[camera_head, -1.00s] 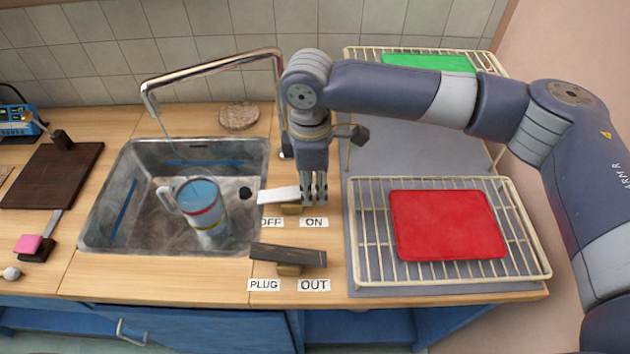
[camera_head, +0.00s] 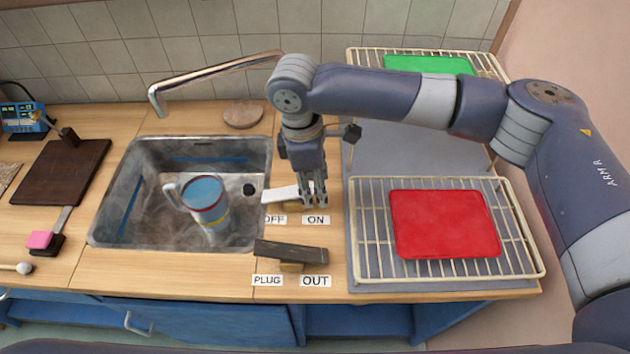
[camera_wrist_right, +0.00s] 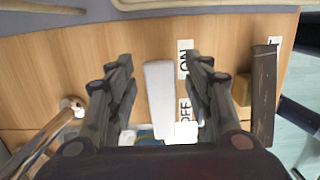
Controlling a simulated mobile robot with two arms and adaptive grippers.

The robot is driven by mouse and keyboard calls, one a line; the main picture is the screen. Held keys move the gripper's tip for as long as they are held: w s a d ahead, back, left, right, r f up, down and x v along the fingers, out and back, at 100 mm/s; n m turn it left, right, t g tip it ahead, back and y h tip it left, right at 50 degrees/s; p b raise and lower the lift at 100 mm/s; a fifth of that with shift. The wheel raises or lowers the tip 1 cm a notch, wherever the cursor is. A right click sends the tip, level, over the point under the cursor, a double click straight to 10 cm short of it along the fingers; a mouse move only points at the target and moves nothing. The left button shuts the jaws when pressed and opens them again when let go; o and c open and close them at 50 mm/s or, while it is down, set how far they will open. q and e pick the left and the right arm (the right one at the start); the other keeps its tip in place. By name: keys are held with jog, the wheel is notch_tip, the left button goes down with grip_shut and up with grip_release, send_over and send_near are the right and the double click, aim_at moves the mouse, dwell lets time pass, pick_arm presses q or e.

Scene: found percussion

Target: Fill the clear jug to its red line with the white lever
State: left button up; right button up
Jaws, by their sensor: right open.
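The clear jug (camera_head: 207,212) stands in the sink with blue water in it. A red line rings it with a yellow band below; the water surface looks close to the red line, but I cannot tell exactly. The white lever (camera_head: 280,194) lies beside the sink's right edge, above the OFF and ON labels. My right gripper (camera_head: 313,202) is low at its right end. In the wrist view the white lever (camera_wrist_right: 160,100) lies between the open fingers (camera_wrist_right: 159,75), with gaps on both sides. No stream shows under the tap (camera_head: 155,95). My left gripper is out of view.
A dark lever (camera_head: 290,251) with PLUG and OUT labels sits in front. Right of it is a wire rack (camera_head: 362,262) with a red mat (camera_head: 440,225). The metal sink (camera_head: 105,235) is left, with a dark board (camera_head: 60,175) beyond.

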notch_tip(320, 180, up, 12)
jog(key=a, duration=0.1)
jog(key=shift+a, duration=0.25)
dwell(0.5)
